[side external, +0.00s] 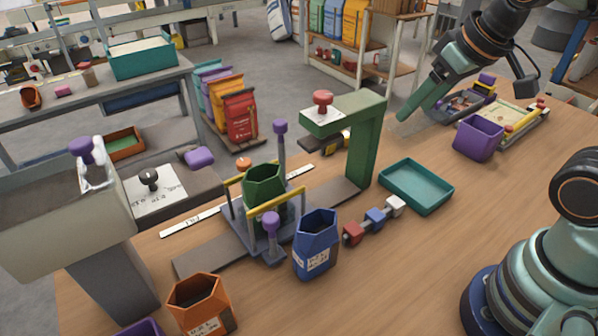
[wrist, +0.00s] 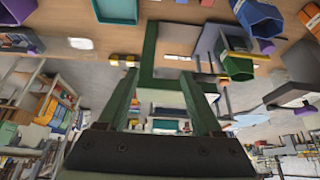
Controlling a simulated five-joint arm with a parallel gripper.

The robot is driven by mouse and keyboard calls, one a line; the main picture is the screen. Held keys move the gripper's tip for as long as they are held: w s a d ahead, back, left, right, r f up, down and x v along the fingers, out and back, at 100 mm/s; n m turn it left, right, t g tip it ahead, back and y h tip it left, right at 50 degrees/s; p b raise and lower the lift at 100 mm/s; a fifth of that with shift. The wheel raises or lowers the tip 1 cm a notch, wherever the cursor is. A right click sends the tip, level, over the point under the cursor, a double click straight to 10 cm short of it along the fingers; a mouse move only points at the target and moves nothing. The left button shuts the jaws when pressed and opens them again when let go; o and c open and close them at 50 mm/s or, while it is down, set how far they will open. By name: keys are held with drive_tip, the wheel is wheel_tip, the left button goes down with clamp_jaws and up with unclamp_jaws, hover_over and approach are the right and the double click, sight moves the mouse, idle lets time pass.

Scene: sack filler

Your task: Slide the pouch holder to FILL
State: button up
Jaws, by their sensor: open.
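The pouch holder (side external: 283,240) is a grey frame with yellow rails and purple-knobbed posts. It holds a green pouch (side external: 264,183) upright and sits on a dark track in the side external view. A white strip (side external: 190,221) behind it carries lettering near its left end that appears to read FILL. The holder stands between the grey filler at left and the green press at right. My gripper (side external: 404,114) is high at the upper right, well apart from the holder. In the wrist view its two green fingers (wrist: 160,78) are spread with nothing between them; the green pouch (wrist: 236,66) shows to their right.
The green press (side external: 364,145) stands between my gripper and the holder. A blue pouch (side external: 316,250) stands close in front of the holder, with an orange pouch (side external: 199,305) at front left. A teal tray (side external: 416,186) and purple bin (side external: 479,138) lie right. The filler (side external: 70,220) is left.

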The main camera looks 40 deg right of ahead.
drive_tip(key=w+a+r+n+g, duration=0.1)
drive_tip(key=w+a+r, duration=0.2)
drive_tip(key=w, duration=0.2)
drive_tip(key=w+a+r+g, duration=0.2)
drive_tip(key=w+r, duration=0.2)
drive_tip(key=w, duration=0.2)
drive_tip(key=n+g, duration=0.1)
drive_tip(key=g, duration=0.2)
hover_over(280, 122)
wheel_tip(280, 122, down, 3)
wheel_tip(280, 122, down, 12)
clamp_jaws()
idle(1.1)
